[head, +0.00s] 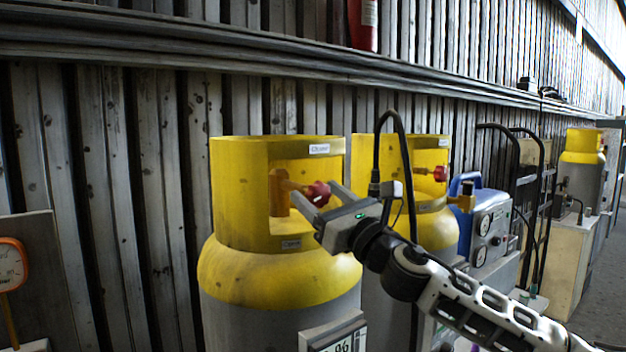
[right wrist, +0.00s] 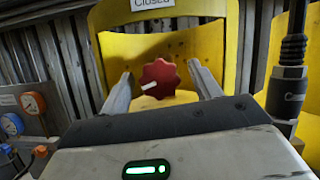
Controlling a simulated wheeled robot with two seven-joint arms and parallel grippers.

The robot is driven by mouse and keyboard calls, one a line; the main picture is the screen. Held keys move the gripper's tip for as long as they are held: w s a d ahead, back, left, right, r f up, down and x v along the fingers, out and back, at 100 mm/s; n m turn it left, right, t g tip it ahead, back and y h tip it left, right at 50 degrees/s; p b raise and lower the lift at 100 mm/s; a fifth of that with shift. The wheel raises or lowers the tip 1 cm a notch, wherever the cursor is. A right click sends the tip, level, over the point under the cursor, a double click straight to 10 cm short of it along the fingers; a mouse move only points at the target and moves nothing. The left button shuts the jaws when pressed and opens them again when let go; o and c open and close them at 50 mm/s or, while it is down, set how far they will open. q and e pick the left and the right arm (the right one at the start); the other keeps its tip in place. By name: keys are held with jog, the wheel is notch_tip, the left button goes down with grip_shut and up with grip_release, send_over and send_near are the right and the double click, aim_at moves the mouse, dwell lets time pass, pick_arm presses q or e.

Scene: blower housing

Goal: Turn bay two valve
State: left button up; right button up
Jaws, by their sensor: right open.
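A grey cylinder with a yellow collar (head: 235,190) stands left of centre in the head view. Its red valve knob (head: 318,193) shows in the collar opening, on a brass valve body. In the right wrist view the red knob (right wrist: 159,79) has a white pointer mark aimed to the lower left. A "Closed" label (right wrist: 152,3) is above it. My right gripper (head: 316,203) is open, its fingers on either side of the knob with gaps to both. Whether the fingertips reach past the knob is unclear. My left gripper is not in view.
A second yellow-collared cylinder (head: 432,157) with its own red knob (head: 440,173) stands close on the right, partly behind my right arm. A blue machine (head: 488,222) stands beyond it. Orange and blue gauges (right wrist: 33,103) are at left in the wrist view.

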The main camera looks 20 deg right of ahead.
jog(key=shift+x, duration=1.25)
jog(key=c, duration=1)
